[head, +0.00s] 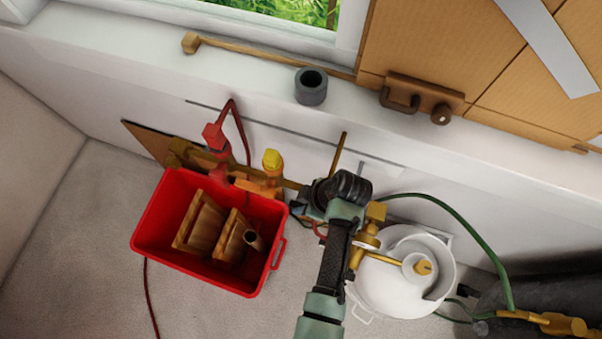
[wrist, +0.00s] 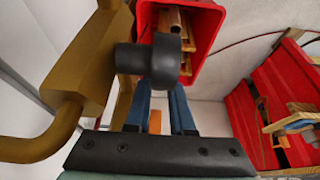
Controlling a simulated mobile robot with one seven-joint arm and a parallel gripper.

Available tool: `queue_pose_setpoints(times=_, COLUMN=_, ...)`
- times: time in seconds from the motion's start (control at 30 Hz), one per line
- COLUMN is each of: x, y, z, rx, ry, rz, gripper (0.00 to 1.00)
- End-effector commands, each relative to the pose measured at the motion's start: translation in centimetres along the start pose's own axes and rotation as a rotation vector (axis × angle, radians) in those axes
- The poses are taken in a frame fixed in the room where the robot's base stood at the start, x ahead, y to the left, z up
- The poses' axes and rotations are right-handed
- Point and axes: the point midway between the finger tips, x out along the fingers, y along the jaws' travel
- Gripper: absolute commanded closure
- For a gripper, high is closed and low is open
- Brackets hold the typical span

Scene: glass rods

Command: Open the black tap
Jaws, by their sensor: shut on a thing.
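The black tap handle (wrist: 165,62), a dark T-shaped knob, shows large in the wrist view, beside a thick brass-coloured pipe (wrist: 82,70). The blue fingers of my gripper (wrist: 161,90) reach up to it, one on each side of its stem end, and are shut on it. The handle hides the fingertips. In the head view my arm comes up from the bottom to the pipework at the wall. My dark wrist covers most of the tap there, so I cannot tell how far it is turned.
A red crate (head: 153,240) with wooden pieces stands left of my arm. A red tap (head: 214,137) and a yellow-topped tap (head: 272,162) sit on the pipe behind it. A white round container (head: 385,292) and a green hose (head: 470,235) are at the right.

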Motion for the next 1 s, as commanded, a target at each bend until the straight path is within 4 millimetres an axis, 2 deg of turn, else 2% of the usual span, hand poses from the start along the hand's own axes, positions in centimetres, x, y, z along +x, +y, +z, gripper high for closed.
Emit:
queue_pose_setpoints(times=0.37, x=0.3, y=0.1, z=0.2, rx=-0.004, ry=-0.099, rz=0.000, gripper=1.00)
queue_pose_setpoints(times=1.0, x=1.8, y=0.1, z=2.3, rx=-0.003, ry=-0.619, rz=0.002, gripper=1.00)
